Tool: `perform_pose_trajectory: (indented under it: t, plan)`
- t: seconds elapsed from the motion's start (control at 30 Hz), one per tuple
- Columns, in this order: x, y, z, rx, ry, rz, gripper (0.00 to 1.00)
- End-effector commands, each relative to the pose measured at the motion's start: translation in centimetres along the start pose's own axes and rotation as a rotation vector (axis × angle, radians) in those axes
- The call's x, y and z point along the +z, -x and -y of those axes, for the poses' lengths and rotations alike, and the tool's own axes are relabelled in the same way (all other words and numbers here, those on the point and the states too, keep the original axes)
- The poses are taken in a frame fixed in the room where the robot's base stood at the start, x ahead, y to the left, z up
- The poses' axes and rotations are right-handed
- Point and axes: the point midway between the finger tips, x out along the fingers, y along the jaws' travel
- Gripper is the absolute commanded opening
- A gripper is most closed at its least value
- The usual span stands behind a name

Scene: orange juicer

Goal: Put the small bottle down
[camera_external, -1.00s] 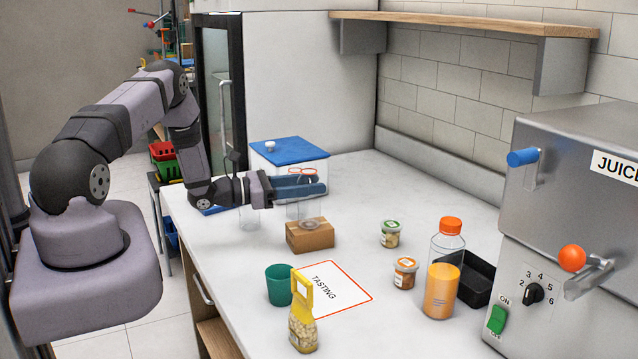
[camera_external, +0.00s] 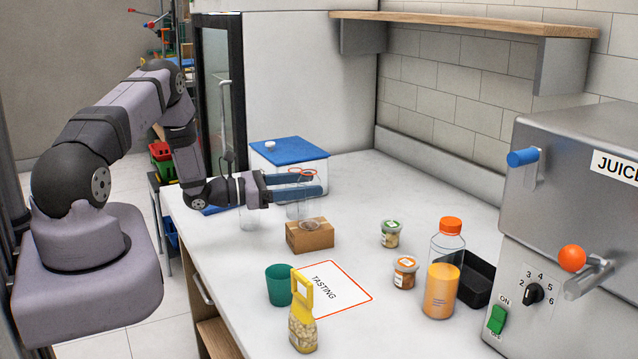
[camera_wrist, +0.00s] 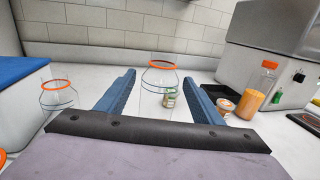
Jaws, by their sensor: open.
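A small clear bottle with an orange rim (camera_external: 312,208) appears to stand upright on the small cardboard box (camera_external: 311,239). Its see-through outline is hard to make out there. My gripper (camera_external: 317,184) is open, level above the counter, with its two blue fingers around the bottle's upper part. In the wrist view a clear, orange-rimmed bottle (camera_wrist: 160,77) shows upright between the open fingers (camera_wrist: 160,79). Contact with either finger cannot be made out.
Another clear orange-rimmed container (camera_wrist: 58,96) stands left of my fingers. A blue-lidded box (camera_external: 290,161) is behind.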

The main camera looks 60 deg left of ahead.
Motion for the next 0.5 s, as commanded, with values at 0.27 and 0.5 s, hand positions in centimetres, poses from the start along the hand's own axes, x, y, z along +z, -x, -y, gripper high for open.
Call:
perform_pose_trajectory:
  t: [0.27, 0.5]
  plan:
    - [-0.4, 5.0, -0.2, 0.006, 0.0, 0.001, 0.61]
    - [-0.3, 8.8, -0.1, 0.004, 0.0, 0.001, 0.61]
